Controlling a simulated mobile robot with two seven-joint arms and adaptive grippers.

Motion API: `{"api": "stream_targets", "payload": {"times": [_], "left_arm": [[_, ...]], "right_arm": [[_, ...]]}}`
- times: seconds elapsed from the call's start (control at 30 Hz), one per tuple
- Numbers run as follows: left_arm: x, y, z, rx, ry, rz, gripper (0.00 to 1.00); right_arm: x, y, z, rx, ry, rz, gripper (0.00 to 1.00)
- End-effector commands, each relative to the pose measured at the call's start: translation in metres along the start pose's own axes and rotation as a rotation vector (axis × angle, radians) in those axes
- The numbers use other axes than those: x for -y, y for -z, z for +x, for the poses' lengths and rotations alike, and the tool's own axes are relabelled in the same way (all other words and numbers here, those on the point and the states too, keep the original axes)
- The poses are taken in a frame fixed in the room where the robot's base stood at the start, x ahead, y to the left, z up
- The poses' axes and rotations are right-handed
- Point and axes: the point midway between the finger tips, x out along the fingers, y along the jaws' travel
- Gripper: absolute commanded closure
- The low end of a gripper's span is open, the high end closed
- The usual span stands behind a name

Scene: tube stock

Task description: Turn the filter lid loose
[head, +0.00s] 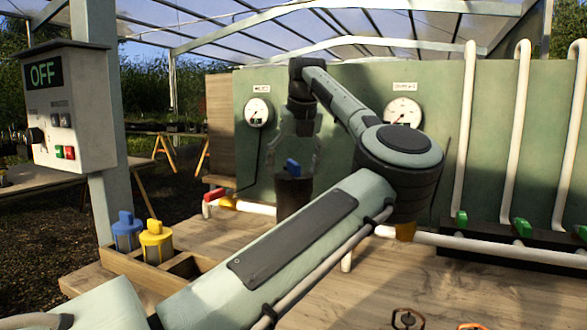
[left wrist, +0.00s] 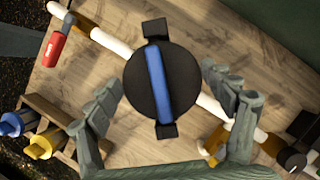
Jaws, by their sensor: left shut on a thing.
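The filter (head: 292,198) is a dark upright cylinder in the white pipe line. In the left wrist view I see the lid from above, with the bar near upright in the picture and two dark lugs at the rim. My left gripper (left wrist: 162,80) reaches down over the filter, one finger on each side of the lid, shut on its rim. It shows small in the head view (head: 293,158). My right gripper is not in view.
Blue (head: 127,232) and yellow (head: 156,242) capped cartridges stand in a wooden rack (head: 120,266). A control box (head: 88,100) reads OFF. Gauges are on the green panel behind.

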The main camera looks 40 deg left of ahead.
Motion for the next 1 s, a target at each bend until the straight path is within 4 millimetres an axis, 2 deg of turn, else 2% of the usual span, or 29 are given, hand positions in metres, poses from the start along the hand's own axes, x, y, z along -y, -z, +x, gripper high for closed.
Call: {"api": "stream_targets", "payload": {"times": [0.37,0.57,0.73,1.0], "left_arm": [[0.0,-0.001,-0.002,-0.001,-0.036,-0.079,0.49],[0.0,-0.001,-0.002,0.0,-0.088,-0.203,0.49],[0.0,-0.001,0.001,0.001,-0.153,-0.363,0.49],[0.0,0.0,0.0,0.001,-0.162,-0.39,0.49]], "right_arm": [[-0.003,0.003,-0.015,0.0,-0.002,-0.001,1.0],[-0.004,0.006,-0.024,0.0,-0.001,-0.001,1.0],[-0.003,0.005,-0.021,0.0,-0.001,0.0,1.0],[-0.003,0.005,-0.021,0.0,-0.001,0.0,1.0]]}}
